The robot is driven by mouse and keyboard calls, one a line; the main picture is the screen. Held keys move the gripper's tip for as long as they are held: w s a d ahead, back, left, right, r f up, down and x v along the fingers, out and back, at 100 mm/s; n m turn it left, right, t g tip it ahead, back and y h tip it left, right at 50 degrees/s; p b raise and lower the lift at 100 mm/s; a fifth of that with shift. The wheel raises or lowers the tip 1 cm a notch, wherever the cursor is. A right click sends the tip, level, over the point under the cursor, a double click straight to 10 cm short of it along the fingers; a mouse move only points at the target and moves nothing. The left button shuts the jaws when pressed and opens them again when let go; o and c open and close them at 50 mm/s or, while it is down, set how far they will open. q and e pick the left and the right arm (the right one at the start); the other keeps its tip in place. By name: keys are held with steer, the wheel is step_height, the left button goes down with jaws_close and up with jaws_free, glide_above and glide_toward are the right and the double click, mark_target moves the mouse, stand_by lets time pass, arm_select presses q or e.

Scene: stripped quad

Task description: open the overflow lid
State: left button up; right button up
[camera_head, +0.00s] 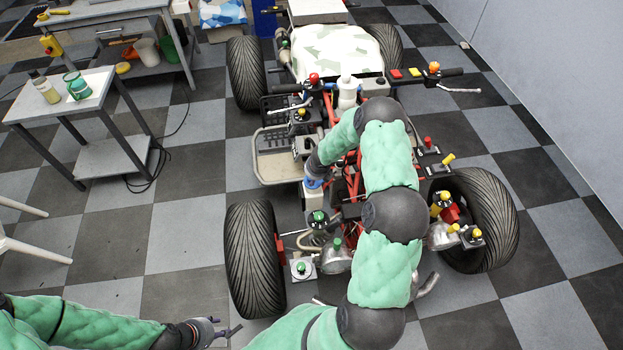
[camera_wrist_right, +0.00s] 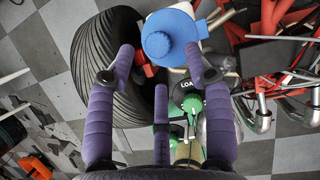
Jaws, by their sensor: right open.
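The overflow lid is a round blue cap with a raised centre (camera_wrist_right: 170,38) on a white tank. It also shows in the head view as a small blue patch (camera_head: 313,184) above a white body, beside the quad's frame. My right gripper (camera_wrist_right: 160,68) is open, with its purple fingers spread. In the right wrist view the lid lies beyond and between the two upper fingertips, partly overlapped by the right one; I cannot tell whether they touch. My left gripper (camera_head: 226,331) is low in the head view, away from the quad; its finger opening is too small to judge.
A front tyre (camera_head: 255,258) stands left of the lid, with green-capped parts (camera_wrist_right: 193,104) close below it. Red frame tubes and hoses crowd the right side. A small side table (camera_head: 60,103) and a workbench (camera_head: 100,12) stand at the left.

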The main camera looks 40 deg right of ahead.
steer(key=shift+x, duration=1.8)
steer(key=shift+c, duration=0.2)
jaws_close()
